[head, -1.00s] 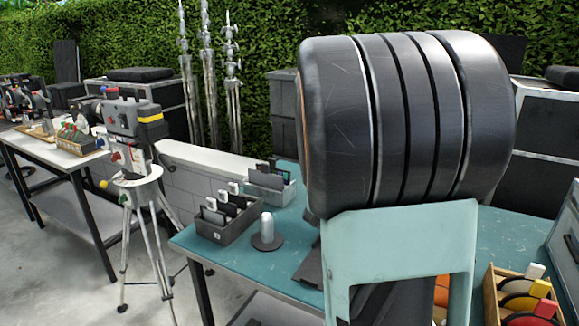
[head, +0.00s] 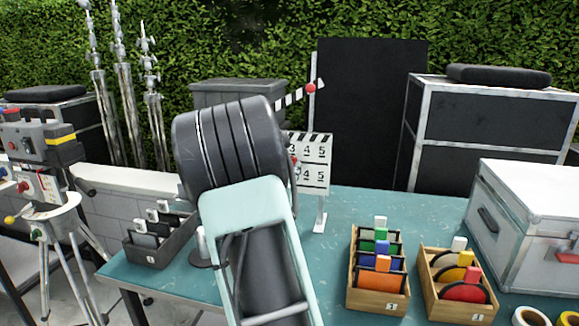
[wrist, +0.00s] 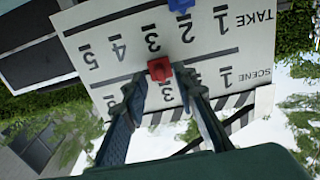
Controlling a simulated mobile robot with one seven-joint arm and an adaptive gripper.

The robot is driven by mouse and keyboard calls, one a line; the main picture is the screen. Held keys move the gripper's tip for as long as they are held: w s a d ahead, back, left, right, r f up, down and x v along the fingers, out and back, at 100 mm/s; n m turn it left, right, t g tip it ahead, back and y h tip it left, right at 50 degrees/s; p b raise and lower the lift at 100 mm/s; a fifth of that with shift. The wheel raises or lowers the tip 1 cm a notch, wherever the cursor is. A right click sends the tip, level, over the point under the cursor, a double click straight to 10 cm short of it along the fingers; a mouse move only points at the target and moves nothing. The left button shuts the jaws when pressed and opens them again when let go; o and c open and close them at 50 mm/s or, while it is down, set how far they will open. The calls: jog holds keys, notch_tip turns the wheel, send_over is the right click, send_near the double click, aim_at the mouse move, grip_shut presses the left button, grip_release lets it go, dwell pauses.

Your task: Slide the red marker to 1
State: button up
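The slate board (head: 316,178) stands upright on the teal table, its left part hidden behind my arm in the head view. In the wrist view the board (wrist: 105,84) appears upside down with a TAKE row and a SCENE row of numbers. The red marker (wrist: 159,70) sits at about 3 on the SCENE row; it also shows at my arm's edge in the head view (head: 294,160). A blue marker (wrist: 181,5) is by the TAKE row. My gripper (wrist: 158,82) is open, its fingertips on either side of the red marker; contact is unclear.
The clapper stick with a red knob (head: 311,88) is raised above the board. A grey tray (head: 152,258) is left. Bare table lies right of the board.

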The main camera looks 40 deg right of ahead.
jog(key=shift+x, duration=0.85)
jog(key=shift+c, duration=0.3)
grip_shut()
jog(key=shift+a, duration=0.1)
